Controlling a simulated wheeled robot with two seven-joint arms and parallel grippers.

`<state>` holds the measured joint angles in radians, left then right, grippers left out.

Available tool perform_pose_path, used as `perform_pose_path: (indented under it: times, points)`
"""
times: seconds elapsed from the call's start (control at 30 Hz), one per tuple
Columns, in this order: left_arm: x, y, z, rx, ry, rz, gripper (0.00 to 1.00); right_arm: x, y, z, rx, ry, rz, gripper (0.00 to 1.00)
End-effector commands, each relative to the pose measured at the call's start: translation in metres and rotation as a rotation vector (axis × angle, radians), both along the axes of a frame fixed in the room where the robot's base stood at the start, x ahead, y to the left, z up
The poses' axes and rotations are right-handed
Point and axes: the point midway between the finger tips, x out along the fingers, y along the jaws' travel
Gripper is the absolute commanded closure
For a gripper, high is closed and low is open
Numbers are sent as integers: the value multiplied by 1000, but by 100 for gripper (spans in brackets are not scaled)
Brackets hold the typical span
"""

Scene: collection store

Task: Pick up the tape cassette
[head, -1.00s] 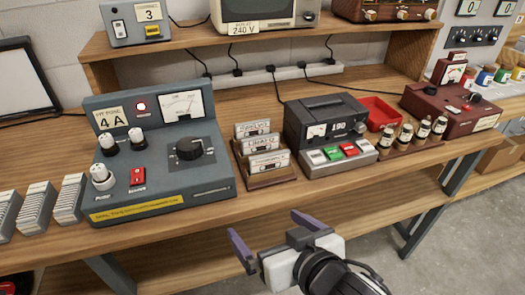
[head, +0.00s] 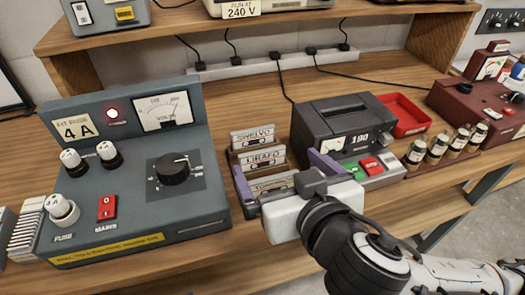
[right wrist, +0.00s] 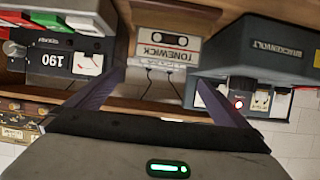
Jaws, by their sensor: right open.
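In the right wrist view, a cassette (right wrist: 165,42) labelled Tonewick appears upside down between the open fingers. Whether the fingers touch it cannot be told. My left gripper is not in view.
A grey-blue power unit (head: 130,200) stands close left of the rack. A dark tape recorder (head: 345,120) with coloured keys stands close right, near the right finger. A red tray (head: 402,112) and several small bottles (head: 437,148) lie further right.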

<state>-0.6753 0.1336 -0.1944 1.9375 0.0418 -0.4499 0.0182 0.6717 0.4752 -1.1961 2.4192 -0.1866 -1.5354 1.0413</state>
Motion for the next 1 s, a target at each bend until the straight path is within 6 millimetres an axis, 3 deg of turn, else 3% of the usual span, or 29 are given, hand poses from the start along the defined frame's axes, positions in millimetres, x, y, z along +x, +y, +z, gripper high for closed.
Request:
perform_pose_path:
  times: [0.23, 0.6, 0.9, 1.0]
  points:
    - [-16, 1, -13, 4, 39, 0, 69, 25, 8, -11, -1, 0, 1, 0]
    - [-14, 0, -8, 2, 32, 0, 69, 64, 25, -29, -3, -1, 1, 0]
    - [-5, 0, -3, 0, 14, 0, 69, 69, 27, -32, 0, 1, 2, 0]
    - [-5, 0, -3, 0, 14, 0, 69, 69, 27, -32, 0, 1, 1, 15]
